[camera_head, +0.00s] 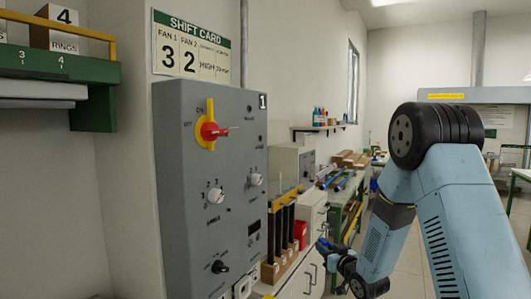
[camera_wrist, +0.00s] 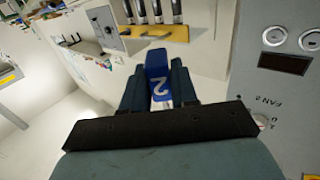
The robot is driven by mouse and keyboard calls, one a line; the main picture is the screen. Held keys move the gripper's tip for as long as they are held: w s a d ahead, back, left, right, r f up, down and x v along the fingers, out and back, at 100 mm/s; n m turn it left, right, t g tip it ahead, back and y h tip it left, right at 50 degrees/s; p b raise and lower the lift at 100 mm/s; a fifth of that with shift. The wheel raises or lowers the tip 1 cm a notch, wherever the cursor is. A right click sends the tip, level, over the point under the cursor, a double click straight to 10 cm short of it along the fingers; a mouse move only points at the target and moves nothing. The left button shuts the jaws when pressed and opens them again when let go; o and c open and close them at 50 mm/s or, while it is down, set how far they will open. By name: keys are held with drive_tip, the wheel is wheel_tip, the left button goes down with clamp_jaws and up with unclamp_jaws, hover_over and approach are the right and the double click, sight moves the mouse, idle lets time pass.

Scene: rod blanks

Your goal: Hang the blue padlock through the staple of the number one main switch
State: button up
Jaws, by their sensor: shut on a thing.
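The grey switch panel (camera_head: 215,180) marked 1 stands left of centre in the head view. Its main switch has a red knob (camera_head: 210,131) on a yellow plate, near the ON and OFF marks. A thin metal piece sticks out to the right of the knob; I cannot tell if it is the staple.
A rack (camera_head: 278,270) with several dark rods stands behind the panel; its yellow bar shows in the wrist view (camera_wrist: 150,33). A workbench (camera_head: 345,185) with coloured rods lies beyond. A green shelf (camera_head: 95,72) is on the left. The floor at right is clear.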

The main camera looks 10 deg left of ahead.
drive_tip(key=s+a+r+n+g+y, duration=0.3)
drive_tip(key=a+r, duration=0.4)
drive_tip(key=r, duration=0.3)
drive_tip(key=s+a+r+n+g+y, duration=0.35)
drive_tip(key=a+r, duration=0.25)
drive_tip(key=r, duration=0.4)
drive_tip(key=s+a+r+g+y, duration=0.1)
drive_tip(key=s+a+r, duration=0.1)
drive_tip(key=s+r, duration=0.4)
drive_tip(key=s+a+r+n+g, duration=0.1)
drive_tip(key=s+a+r, duration=0.2)
drive_tip(key=s+r, duration=0.4)
wheel_tip(320, 180, up, 3)
drive_tip(key=shift+a+r+y, duration=0.2)
drive_tip(key=shift+a+y, duration=0.1)
drive_tip(key=shift+y, duration=0.05)
drive_tip(key=shift+n+g, duration=0.25)
drive_tip(key=shift+x, duration=3.95)
drive_tip(key=shift+f, duration=1)
